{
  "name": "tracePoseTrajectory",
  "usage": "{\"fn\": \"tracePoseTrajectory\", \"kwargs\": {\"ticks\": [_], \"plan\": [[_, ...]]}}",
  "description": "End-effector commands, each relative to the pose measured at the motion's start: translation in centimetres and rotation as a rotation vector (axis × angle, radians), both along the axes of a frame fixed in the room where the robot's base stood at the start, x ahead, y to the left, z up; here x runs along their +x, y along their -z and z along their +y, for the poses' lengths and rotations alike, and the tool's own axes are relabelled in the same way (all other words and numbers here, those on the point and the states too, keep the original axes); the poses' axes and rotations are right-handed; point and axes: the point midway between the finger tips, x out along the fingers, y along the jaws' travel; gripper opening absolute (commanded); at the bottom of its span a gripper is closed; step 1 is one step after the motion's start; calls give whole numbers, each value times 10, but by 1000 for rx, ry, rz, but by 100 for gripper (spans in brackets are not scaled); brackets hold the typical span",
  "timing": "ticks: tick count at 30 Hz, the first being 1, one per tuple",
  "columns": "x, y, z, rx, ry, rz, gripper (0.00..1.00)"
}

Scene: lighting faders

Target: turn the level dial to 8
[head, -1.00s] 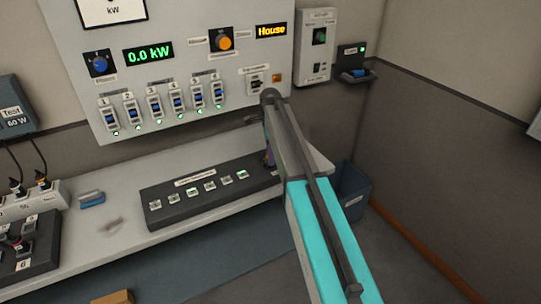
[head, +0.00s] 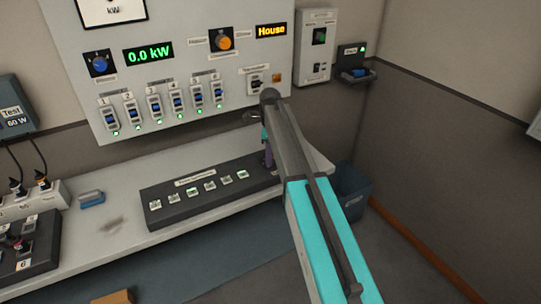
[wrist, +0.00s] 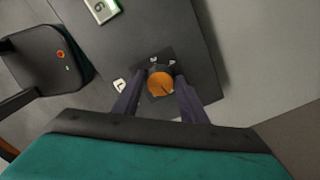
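In the wrist view an orange round dial (wrist: 160,83) sits on a small dark square plate at one end of a black panel (wrist: 185,40). Small white marks stand around it; they are too small to read. My gripper (wrist: 161,80) has its two dark fingers apart, one on each side of the dial. I cannot tell whether they touch it. In the head view my gripper (head: 268,157) is low at the right end of the black button panel (head: 168,213); the dial there is hidden behind my arm.
The wall panel (head: 190,65) holds a blue knob (head: 99,63), an orange selector (head: 223,40), several faders and a 0.0 kW display (head: 148,53). The shelf (head: 110,240) carries a blue block (head: 91,199). A bin (head: 353,190) stands right of my arm.

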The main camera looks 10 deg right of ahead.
Motion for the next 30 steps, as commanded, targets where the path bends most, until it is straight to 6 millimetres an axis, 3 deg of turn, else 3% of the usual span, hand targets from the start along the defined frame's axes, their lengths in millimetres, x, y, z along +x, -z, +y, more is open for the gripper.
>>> {"fn": "tracePoseTrajectory", "kwargs": {"ticks": [2,17,30], "plan": [[0,0,0,0,-1,0,51],[1,-6,-1,-3,0,-1,51],[1,-56,-1,-2,0,-3,51]]}}
